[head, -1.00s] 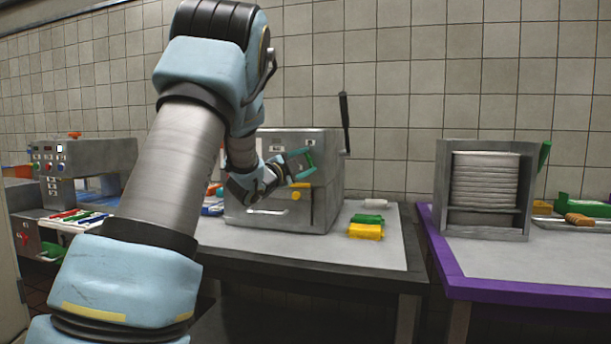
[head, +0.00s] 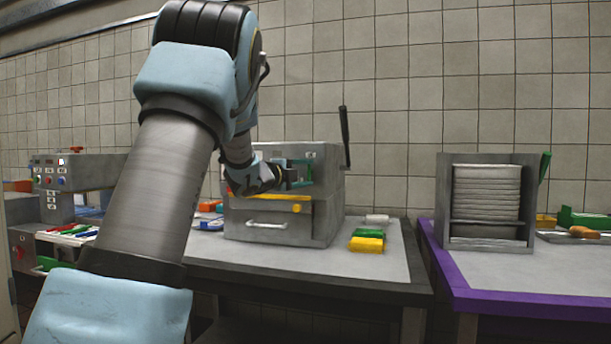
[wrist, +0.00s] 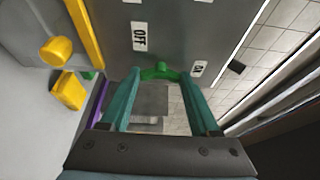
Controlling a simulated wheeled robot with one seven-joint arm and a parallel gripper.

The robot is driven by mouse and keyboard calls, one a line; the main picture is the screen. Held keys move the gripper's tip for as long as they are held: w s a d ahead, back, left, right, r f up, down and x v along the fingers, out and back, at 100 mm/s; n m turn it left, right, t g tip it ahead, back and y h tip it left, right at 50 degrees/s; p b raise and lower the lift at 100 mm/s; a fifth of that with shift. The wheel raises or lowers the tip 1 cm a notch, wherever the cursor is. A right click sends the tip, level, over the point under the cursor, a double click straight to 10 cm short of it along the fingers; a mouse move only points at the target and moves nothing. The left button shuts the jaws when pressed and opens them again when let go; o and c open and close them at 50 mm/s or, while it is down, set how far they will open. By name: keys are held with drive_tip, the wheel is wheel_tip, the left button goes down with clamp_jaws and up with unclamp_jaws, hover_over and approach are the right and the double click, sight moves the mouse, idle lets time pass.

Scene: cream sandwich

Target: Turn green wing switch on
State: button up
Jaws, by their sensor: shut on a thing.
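The green wing switch (wrist: 160,71) is on the grey face of the box-shaped machine (head: 325,215). In the wrist view it sits between the teal fingertips of my gripper (wrist: 160,78), which is shut on it. An OFF label (wrist: 139,37) is up and to the left of the switch, and an ON label (wrist: 199,68) is just to its right. In the head view my gripper (head: 308,172) is at the upper front of the machine. The switch cannot be made out clearly there.
A yellow bar with a knob (head: 297,208) crosses the machine's front below my gripper. A black lever (head: 345,135) rises at its right side. Green and yellow blocks (head: 366,245) lie on the table to the right. A purple-edged table (head: 520,293) stands further right.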

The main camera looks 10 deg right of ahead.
drive_tip(key=o, duration=1.4)
drive_tip(key=shift+c, duration=0.2)
drive_tip(key=b+v, duration=0.1)
drive_tip(key=v, duration=0.9)
drive_tip(key=shift+s+a+b, duration=0.2)
drive_tip(key=shift+a+b, duration=0.1)
drive_tip(key=shift+b, duration=0.05)
